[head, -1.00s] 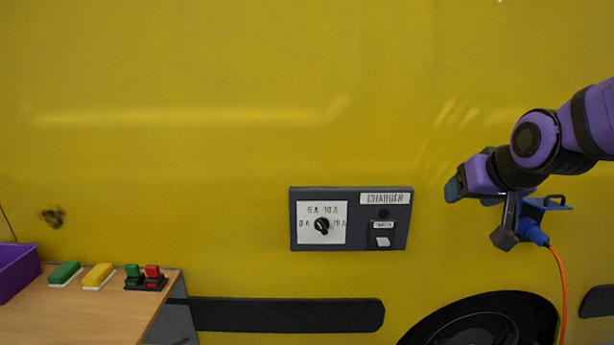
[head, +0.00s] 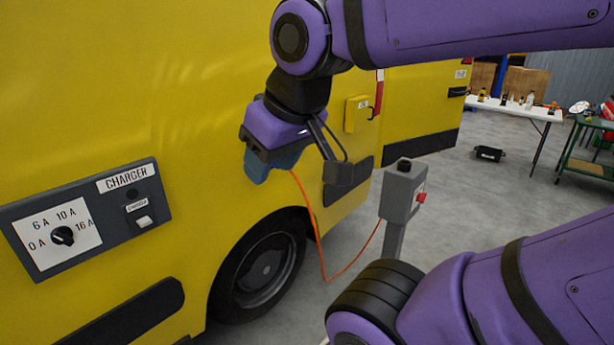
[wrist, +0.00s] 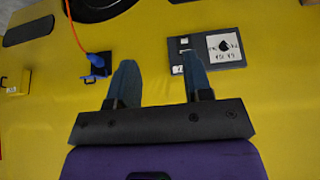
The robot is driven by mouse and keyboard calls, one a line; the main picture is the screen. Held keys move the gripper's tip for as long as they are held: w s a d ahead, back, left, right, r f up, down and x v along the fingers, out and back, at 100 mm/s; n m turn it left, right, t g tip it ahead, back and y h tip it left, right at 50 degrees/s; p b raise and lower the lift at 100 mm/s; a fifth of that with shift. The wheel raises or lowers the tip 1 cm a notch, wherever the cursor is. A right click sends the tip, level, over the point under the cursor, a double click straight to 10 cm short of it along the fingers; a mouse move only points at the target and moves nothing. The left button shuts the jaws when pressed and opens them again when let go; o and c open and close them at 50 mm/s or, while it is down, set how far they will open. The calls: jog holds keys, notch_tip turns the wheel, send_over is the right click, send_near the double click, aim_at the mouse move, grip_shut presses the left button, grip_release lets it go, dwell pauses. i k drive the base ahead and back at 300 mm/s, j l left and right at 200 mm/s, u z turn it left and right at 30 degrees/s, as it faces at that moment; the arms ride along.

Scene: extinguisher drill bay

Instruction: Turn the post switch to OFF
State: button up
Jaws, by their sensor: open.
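The grey post (head: 394,236) stands on the floor right of the van's wheel in the head view. Its grey box (head: 398,193) has a black cap or knob (head: 404,165) on top and a red switch part (head: 421,198) on its right side. Its setting is too small to read. My gripper (head: 258,168) is in front of the yellow van, left of the post and well apart from it. In the wrist view my gripper (wrist: 158,82) has its two blue-grey fingers spread with nothing between them, facing the van side. The post is not clearly seen there.
A charger panel (head: 122,218) with a dial is on the van at left. A blue plug (wrist: 96,70) with an orange cable (head: 318,243) is near my gripper; the cable runs toward the post. A white table (head: 510,109) and green cart (head: 590,150) stand behind.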

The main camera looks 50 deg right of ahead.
aim_at(421, 198)
jog(key=z, duration=2.15)
